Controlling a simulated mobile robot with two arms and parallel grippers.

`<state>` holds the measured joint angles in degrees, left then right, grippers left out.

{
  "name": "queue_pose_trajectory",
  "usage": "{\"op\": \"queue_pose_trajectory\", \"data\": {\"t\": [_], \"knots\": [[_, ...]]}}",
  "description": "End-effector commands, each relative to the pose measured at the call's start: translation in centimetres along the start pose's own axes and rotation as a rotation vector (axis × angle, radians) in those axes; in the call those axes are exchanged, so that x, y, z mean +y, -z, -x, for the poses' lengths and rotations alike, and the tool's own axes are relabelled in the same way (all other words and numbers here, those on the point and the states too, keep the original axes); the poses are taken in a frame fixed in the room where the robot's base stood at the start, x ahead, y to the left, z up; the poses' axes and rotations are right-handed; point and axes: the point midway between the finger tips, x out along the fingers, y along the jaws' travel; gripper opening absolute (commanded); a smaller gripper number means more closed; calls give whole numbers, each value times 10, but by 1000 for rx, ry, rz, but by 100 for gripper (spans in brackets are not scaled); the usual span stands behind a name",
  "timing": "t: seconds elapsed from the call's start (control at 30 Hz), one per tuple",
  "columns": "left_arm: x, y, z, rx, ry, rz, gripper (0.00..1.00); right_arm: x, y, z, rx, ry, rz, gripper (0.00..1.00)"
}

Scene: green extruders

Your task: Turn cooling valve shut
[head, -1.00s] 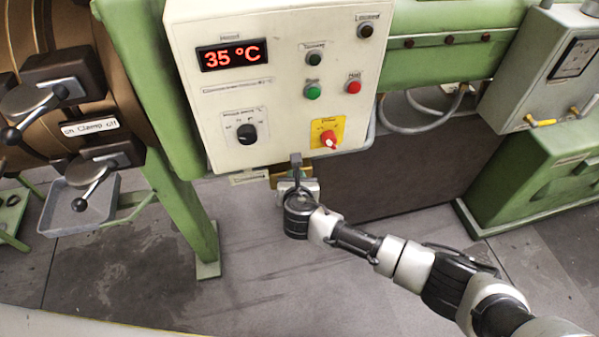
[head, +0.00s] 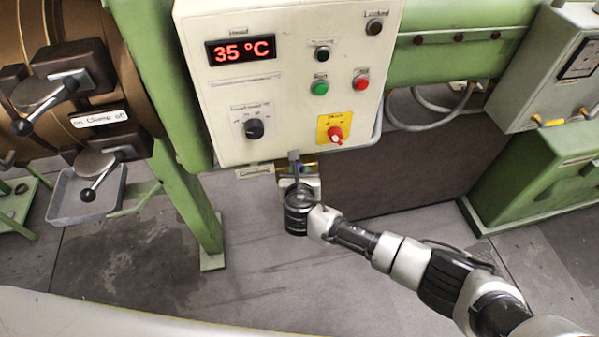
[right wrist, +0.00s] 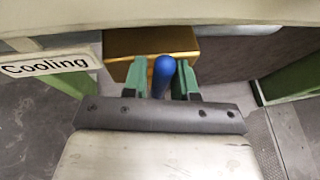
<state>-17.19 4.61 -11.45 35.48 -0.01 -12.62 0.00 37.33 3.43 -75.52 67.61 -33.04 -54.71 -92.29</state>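The cooling valve shows in the right wrist view as a brass block (right wrist: 185,43) with a blue handle (right wrist: 163,73) pointing towards the camera. A "Cooling" label (right wrist: 45,65) is to its left; it also shows in the head view (head: 255,172) under the control box. My right gripper (right wrist: 161,78) has its green fingers on either side of the blue handle. A narrow gap shows on the handle's left side; the right finger is very close to it or touching. In the head view, my right gripper (head: 299,165) is just below the box. My left gripper is out of view.
The control box (head: 290,110) overhangs the gripper, with a 35 °C display (head: 241,50), buttons and a red switch (head: 335,133). A green leg (head: 190,205) stands to the left. A grey box (head: 545,75) hangs at right. The floor below is clear.

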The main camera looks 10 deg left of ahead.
Motion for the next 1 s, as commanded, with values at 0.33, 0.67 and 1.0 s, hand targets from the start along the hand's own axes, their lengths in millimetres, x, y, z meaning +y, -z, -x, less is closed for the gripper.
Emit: {"op": "queue_pose_trajectory", "data": {"t": [0.33,0.67,1.0], "knots": [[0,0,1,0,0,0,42,0,0,20,-1,-3,-3,28],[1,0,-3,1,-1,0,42,1,1,79,1,-3,-3,28],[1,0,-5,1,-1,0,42,0,0,108,0,0,0,28]]}}
